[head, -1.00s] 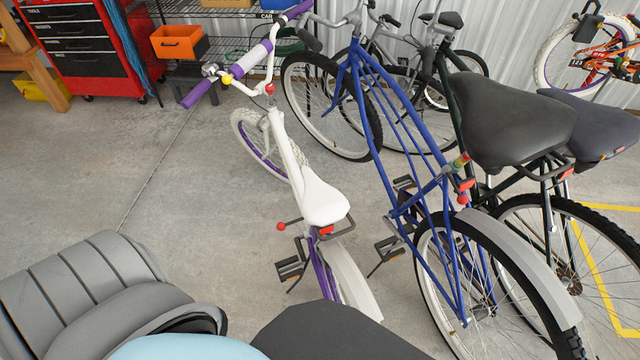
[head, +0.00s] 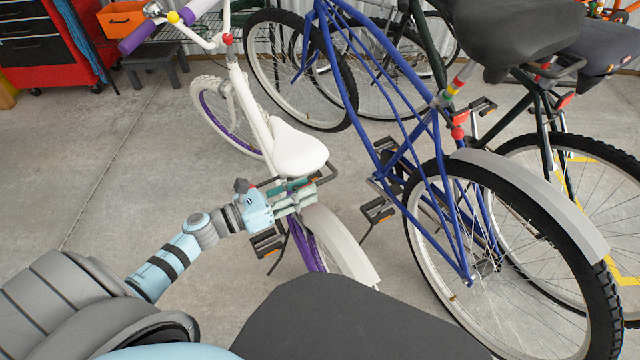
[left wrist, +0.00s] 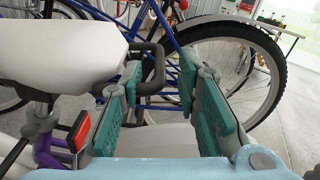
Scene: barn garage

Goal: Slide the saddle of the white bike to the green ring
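A black loop (left wrist: 152,75) sticks out behind the saddle. My left gripper (head: 312,190) is just behind and below the saddle. In the left wrist view its teal finger pads (left wrist: 160,85) are apart, with the loop close to the left fingertip; contact cannot be told. A grey clamp (left wrist: 38,120) and a purple tube show under the saddle. I cannot make out a green ring on the white bike. My right gripper is out of view.
The blue bike (head: 420,150) stands close to the right, with coloured bands (head: 456,88) on its seat post. A red tool cabinet (head: 50,45) and grey stool (head: 155,62) stand behind. The floor at left is clear.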

